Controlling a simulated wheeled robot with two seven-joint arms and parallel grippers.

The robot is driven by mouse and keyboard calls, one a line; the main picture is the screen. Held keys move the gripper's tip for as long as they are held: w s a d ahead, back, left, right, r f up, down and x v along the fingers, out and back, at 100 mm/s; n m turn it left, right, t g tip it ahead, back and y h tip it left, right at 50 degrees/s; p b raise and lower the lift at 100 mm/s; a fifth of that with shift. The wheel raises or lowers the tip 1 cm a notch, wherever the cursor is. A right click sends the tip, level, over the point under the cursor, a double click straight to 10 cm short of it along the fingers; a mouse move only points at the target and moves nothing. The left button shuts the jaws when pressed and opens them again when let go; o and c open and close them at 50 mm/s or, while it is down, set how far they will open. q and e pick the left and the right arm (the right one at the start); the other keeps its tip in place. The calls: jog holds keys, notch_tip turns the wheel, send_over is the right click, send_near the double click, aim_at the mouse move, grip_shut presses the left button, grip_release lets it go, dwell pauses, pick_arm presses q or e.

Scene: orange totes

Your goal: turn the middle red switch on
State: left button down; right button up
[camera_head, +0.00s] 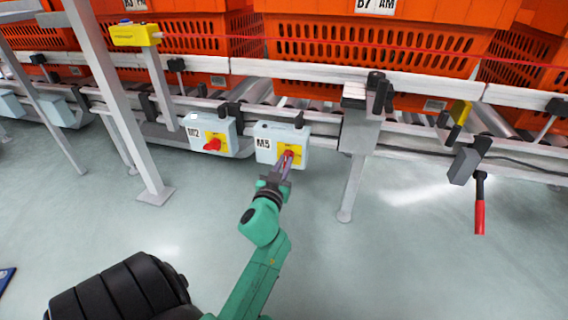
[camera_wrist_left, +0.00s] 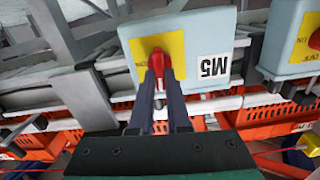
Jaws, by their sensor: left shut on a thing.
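A pale blue box marked M5 (camera_head: 263,153) hangs on the conveyor rail, with a yellow plate and a red switch (camera_head: 288,154). In the left wrist view the M5 box (camera_wrist_left: 205,45) appears upside down, its red switch (camera_wrist_left: 157,58) between my fingertips. My left gripper (camera_head: 286,162) is shut on this switch, reaching from the front; the fingers hide part of the knob. A second box marked M2 (camera_head: 222,128) hangs to the left, its red switch (camera_head: 212,145) untouched. My right gripper is not in view.
Orange totes (camera_head: 375,75) stand on the conveyor behind the rail. A metal post (camera_head: 350,185) stands right of M5, and a red-handled lever (camera_head: 479,205) hangs farther right. More pale boxes (camera_head: 55,112) are at the left.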

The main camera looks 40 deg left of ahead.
pick_arm(q)
jog(key=m, duration=1.7)
jog(key=shift+w+d+f+p, duration=0.2)
jog(key=shift+d+f+p, duration=0.15)
jog(key=shift+p, duration=0.05)
jog(key=c, duration=0.9)
grip_release()
